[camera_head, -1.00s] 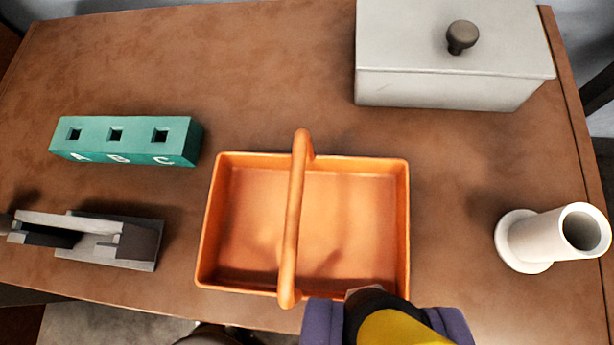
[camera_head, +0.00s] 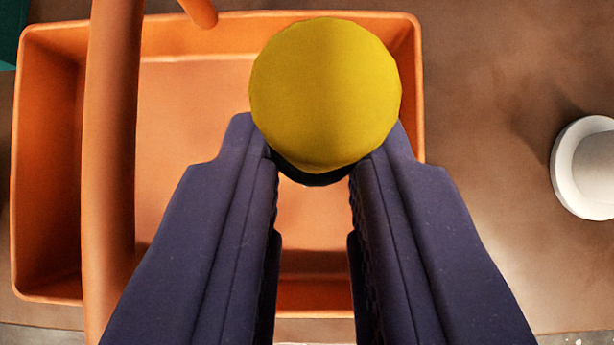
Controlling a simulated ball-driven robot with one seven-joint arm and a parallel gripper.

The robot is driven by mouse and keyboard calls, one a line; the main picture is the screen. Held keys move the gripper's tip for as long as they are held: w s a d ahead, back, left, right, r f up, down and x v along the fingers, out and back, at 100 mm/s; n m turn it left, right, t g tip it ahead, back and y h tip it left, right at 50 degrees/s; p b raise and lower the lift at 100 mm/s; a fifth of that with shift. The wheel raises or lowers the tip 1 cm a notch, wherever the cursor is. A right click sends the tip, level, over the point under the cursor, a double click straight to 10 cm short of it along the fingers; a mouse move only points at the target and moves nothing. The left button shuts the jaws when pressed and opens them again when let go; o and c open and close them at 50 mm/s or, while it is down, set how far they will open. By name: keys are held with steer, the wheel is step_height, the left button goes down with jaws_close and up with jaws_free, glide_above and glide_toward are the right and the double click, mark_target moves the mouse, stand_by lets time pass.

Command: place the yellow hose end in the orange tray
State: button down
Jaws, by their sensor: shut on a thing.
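The yellow hose end (camera_head: 325,95) shows as a round yellow face between the fingertips of my gripper (camera_head: 312,165). The two dark purple fingers are shut on it, one on each side. The orange tray (camera_head: 418,85) lies beneath, and the hose end appears over its right part, near the far rim. I cannot tell how high above the tray floor it is. My fingers hide part of the tray's floor and near rim.
The tray's orange handle (camera_head: 110,170) arches across it, left of my gripper. A white cylindrical holder (camera_head: 588,168) stands at the right. A teal block (camera_head: 10,35) shows at the upper left corner. The brown tabletop between tray and holder is clear.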

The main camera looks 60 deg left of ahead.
steer(key=shift+f+b, duration=0.45)
steer(key=shift+f, duration=1)
steer(key=shift+f, duration=0.1)
steer(key=c, duration=1)
jaws_free()
steer(key=shift+r, duration=0.2)
steer(key=p+v, duration=0.4)
steer(key=v, duration=0.8)
